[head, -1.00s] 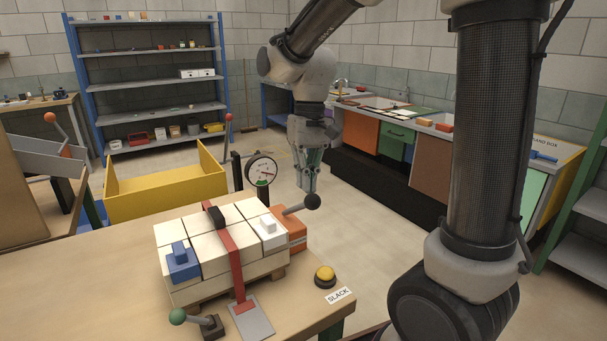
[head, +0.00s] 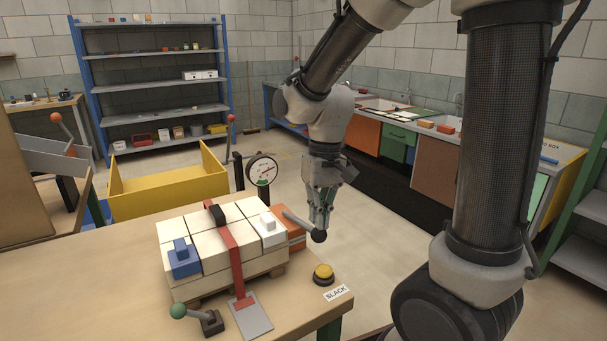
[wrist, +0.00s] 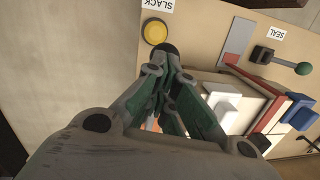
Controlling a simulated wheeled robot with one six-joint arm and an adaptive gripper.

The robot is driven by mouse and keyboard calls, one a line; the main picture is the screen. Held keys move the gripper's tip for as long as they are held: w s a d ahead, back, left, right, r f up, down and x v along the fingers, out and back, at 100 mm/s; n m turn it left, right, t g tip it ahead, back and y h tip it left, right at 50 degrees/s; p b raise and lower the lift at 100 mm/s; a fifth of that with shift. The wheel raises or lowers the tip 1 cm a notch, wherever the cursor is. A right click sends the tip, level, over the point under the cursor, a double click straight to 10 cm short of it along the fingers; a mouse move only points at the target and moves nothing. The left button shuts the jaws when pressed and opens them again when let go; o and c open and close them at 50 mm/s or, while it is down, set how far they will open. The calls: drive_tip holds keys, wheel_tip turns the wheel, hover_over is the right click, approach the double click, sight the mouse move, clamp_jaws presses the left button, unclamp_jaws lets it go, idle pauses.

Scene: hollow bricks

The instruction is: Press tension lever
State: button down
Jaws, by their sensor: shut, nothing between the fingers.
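The tension lever (head: 298,222) is a grey bar with a black ball knob (head: 319,236), rising from an orange block (head: 290,235) at the right side of the strapped bricks. My gripper (head: 320,226) is shut and empty, pointing down right at the knob. In the wrist view my gripper (wrist: 168,66) has its tips against or just over the black knob (wrist: 167,49); I cannot tell whether they touch. A red strap (head: 235,259) runs over the pale hollow bricks (head: 205,232). A round gauge (head: 262,171) stands behind them.
A yellow button (head: 323,274) and a "SLACK" label (head: 338,293) are at the bench's right corner. A green-knobbed lever (head: 178,311) stands at the front. A blue block (head: 183,260) and white block (head: 268,225) sit on the bricks. A yellow bin (head: 168,188) is behind.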

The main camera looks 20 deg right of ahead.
idle(0.4)
wheel_tip(320, 180, up, 13)
drive_tip(key=s+d, duration=0.1)
drive_tip(key=d, duration=0.1)
drive_tip(key=shift+s, duration=0.15)
drive_tip(key=shift+f, duration=0.1)
idle(0.7)
drive_tip(key=s+d+f+t+h, duration=0.1)
drive_tip(key=s+d+t, duration=0.4)
drive_tip(key=s+d, duration=0.5)
drive_tip(key=shift+s+d+m, duration=0.2)
drive_tip(key=shift+s+m, duration=0.15)
drive_tip(key=shift+m, duration=0.05)
idle(0.7)
